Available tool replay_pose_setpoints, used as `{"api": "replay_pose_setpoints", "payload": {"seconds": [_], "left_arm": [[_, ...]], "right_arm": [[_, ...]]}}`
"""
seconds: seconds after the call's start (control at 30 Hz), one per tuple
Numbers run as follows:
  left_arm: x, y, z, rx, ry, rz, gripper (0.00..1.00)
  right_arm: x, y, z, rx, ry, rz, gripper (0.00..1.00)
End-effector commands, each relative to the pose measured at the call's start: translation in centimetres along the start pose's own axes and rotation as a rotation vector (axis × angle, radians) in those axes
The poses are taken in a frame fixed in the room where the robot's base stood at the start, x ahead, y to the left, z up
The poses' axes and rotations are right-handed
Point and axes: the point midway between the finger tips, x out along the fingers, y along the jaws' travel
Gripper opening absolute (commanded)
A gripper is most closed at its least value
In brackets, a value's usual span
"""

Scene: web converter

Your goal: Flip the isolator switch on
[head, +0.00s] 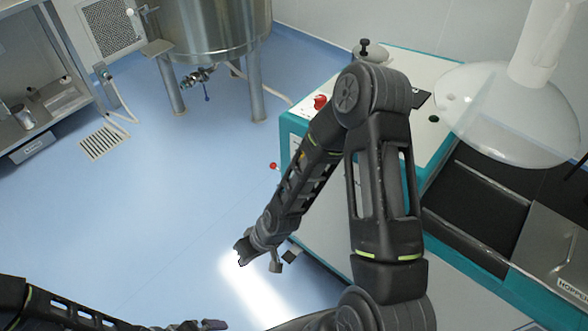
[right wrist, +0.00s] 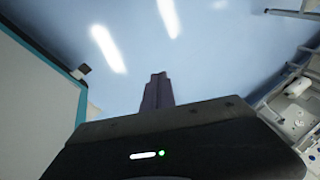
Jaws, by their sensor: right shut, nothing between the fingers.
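A red knob (head: 320,101) stands on the top left corner of the white and teal machine (head: 425,75). A smaller red knob (head: 273,166) sticks out from the machine's left side. A small dark block (right wrist: 82,71) juts from the machine's edge in the right wrist view. I cannot tell which of these is the isolator switch. My right gripper (right wrist: 157,92) is shut and empty, pointing over bare floor, apart from the block. In the head view it is low beside the machine, partly hidden by my arm. My left gripper (head: 205,325) is barely visible at the bottom edge.
A steel tank (head: 215,25) on legs stands at the back, with a floor drain (head: 103,141) to its left. A metal cabinet (head: 45,85) is at the far left. A clear dome (head: 515,115) hangs at the right. The blue floor left of the machine is free.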

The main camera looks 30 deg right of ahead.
Motion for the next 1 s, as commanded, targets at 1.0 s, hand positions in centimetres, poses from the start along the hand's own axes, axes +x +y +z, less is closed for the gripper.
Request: {"api": "replay_pose_setpoints", "payload": {"seconds": [1.0], "left_arm": [[-0.9,0.3,0.0,0.000,-0.001,0.000,1.00]], "right_arm": [[-31.5,15.5,-15.5,-1.753,-0.478,0.068,0.00]]}}
